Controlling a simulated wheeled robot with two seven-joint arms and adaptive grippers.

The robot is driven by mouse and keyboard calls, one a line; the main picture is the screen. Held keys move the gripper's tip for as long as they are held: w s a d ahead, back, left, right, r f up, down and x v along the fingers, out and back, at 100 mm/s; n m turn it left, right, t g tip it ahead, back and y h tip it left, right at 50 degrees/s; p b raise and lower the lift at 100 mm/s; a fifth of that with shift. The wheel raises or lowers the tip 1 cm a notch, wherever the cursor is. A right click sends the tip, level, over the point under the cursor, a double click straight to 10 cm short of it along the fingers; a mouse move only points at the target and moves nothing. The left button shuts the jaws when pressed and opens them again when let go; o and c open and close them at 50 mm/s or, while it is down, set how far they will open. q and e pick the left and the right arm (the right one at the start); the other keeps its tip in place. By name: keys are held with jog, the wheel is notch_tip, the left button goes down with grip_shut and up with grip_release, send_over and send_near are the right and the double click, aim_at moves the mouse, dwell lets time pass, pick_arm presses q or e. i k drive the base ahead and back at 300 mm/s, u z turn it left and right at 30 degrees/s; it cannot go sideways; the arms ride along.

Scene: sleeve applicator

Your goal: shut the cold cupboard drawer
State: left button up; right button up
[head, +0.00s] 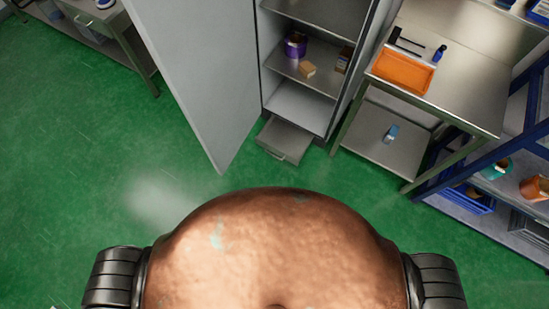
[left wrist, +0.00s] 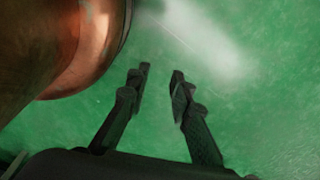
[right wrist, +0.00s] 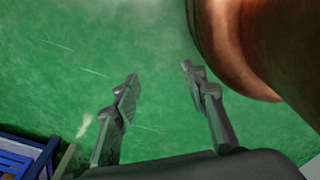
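The cold cupboard (head: 300,105) stands at the top middle of the head view. Its tall grey door (head: 195,65) is swung open to the left. The cupboard drawer (head: 284,140) is at the bottom and sticks out toward me. My left gripper (left wrist: 160,80) is open and empty above the green floor in the left wrist view. My right gripper (right wrist: 160,75) is open and empty above the floor in the right wrist view. Neither gripper shows in the head view, and both are away from the drawer.
A purple tub (head: 295,44) and a small box (head: 307,69) sit on a cupboard shelf. A steel table with an orange tray (head: 403,71) stands right of the cupboard. A blue rack (head: 500,150) is at the far right. The green floor (head: 120,165) before the cupboard is clear.

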aim_at(289, 142)
jog(key=u, duration=0.15)
jog(key=k, duration=0.3)
jog(key=z, duration=0.95)
jog(key=i, duration=1.5)
jog(key=u, duration=0.55)
